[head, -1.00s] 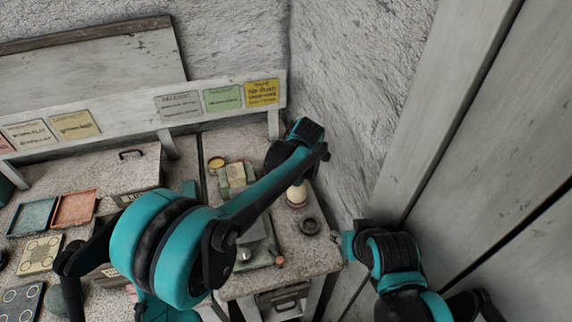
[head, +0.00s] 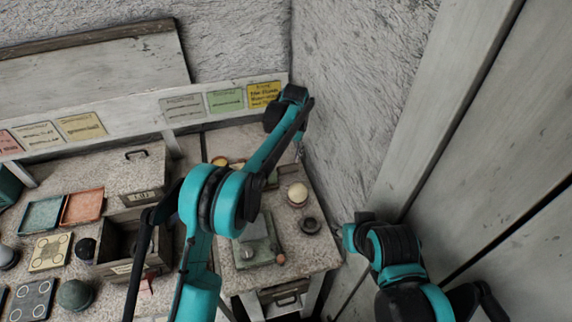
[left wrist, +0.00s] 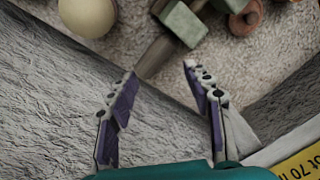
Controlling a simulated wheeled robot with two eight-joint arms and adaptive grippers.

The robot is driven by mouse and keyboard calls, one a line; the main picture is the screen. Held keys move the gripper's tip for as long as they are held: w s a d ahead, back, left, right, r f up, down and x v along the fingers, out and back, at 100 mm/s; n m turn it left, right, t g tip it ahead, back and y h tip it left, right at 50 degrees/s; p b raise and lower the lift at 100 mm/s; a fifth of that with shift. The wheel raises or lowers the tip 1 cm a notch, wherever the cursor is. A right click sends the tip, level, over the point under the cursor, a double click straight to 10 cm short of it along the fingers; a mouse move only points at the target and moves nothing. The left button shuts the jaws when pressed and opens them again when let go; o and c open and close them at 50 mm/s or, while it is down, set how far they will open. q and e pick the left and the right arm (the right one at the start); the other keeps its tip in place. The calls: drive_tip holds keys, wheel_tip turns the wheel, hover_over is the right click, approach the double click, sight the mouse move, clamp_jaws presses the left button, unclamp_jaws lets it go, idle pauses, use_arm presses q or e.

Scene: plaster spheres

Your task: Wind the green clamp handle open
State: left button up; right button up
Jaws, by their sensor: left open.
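In the left wrist view a green block (left wrist: 185,24) of the clamp shows at the top, with a grey-brown bar (left wrist: 156,56) sticking out toward my fingers. My left gripper (left wrist: 160,76) is open, its two purple-padded fingers spread. The bar's end lies at the gap between the fingertips; I cannot tell whether they touch it. In the head view my left gripper (head: 299,150) points down over the bench's back right, and my left arm hides most of the clamp. My right arm shows at the right, but its gripper fingers do not.
A cream sphere (head: 297,193) on a small stand and a dark ring (head: 309,225) are close by. A green-grey device (head: 257,240) stands in front. The rough wall (head: 345,100) and sign board (head: 190,108) bound the back. An open drawer box (head: 125,240) and trays are left.

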sight(286, 166)
use_arm(q)
drive_tip(key=m, duration=0.4)
drive_tip(key=w+m+g+p, duration=0.1)
drive_tip(key=m, duration=0.1)
drive_tip(key=shift+a, duration=0.25)
drive_tip(key=m, duration=0.4)
drive_tip(key=shift+a+f+g+h, duration=0.1)
drive_tip(key=shift+f+g+h, duration=0.1)
drive_tip(key=shift+g+h, duration=0.15)
drive_tip(key=shift+m, duration=0.3)
wheel_tip(286, 166, down, 8)
drive_tip(key=shift+s+r+b, duration=0.1)
drive_tip(key=shift+b, duration=0.6)
clamp_jaws()
